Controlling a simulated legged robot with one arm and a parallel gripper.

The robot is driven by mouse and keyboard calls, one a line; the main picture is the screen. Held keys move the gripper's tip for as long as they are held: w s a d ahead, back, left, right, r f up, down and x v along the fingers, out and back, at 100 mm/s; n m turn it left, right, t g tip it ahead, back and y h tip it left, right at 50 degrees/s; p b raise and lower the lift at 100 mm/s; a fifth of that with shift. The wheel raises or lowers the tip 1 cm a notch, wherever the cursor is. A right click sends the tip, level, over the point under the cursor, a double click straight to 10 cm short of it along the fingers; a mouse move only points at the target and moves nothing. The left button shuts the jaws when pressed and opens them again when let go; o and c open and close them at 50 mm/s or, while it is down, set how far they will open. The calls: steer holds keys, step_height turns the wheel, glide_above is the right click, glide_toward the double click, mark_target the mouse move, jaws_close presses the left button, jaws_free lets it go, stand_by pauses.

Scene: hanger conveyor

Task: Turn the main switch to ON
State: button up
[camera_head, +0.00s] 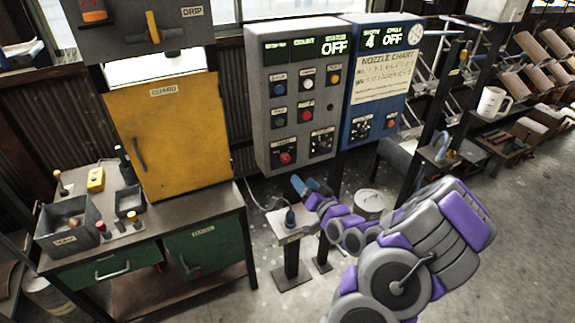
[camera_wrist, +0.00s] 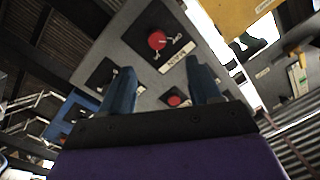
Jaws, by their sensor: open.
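The main switch (camera_head: 286,158) is a red rotary knob on a dark plate, low on the left of the grey control panel (camera_head: 257,110). In the wrist view, the red knob (camera_wrist: 157,41) shows beyond my fingertips, with a tilted MAIN label beside it. Small markings on its plate are hard to read. My gripper (camera_head: 304,183) is open and empty, below and slightly right of the switch in the head view. In the wrist view, my gripper (camera_wrist: 159,67) has its two blue fingers well apart, and the knob appears between and past them, apparently untouched.
A black dial (camera_head: 321,142) sits right of the switch, with several coloured buttons above. A blue nozzle panel (camera_head: 352,118) stands to the right. A small pedestal (camera_head: 291,240) with a blue-topped control stands below. A yellow guard cabinet (camera_head: 180,135) stands left.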

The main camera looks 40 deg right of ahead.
glide_toward(287, 160)
steer(key=w, duration=0.3)
steer(key=w+b, duration=0.1)
steer(key=w, duration=0.3)
steer(key=shift+d+b, duration=0.3)
steer(key=shift+d, duration=0.05)
steer(key=shift+w+d, duration=0.3)
steer(key=shift+w, duration=0.25)
steer(key=shift+w+d+f, duration=0.1)
steer(key=shift+w+d, duration=0.1)
steer(key=shift+d, duration=0.1)
steer(key=shift+a, duration=0.15)
steer(key=shift+a, duration=0.15)
steer(key=c, duration=1)
